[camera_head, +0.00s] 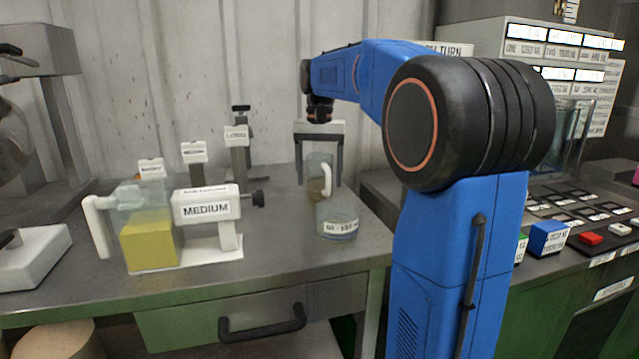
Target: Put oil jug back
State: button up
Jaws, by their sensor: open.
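A clear jug (317,187) with a little brownish liquid and a white handle stands toward the right end of the grey bench. My gripper (319,172) points down over it, open, with one finger to each side of the jug in the picture. I cannot tell whether the fingers touch it. A larger clear jug (150,240) with yellow liquid and a white handle stands at the left, beside a white clamp stand (206,208) labelled MEDIUM. Which jug is the oil jug is not readable.
A round labelled glass dish (337,222) sits just in front of the small jug. Several labelled stands (237,150) line the back of the bench. A control panel (590,215) with buttons is at the right. The bench's middle front is clear.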

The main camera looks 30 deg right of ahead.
notch_tip(320, 180, up, 10)
dwell(0.4)
jog(key=shift+s+f, duration=0.1)
dwell(0.4)
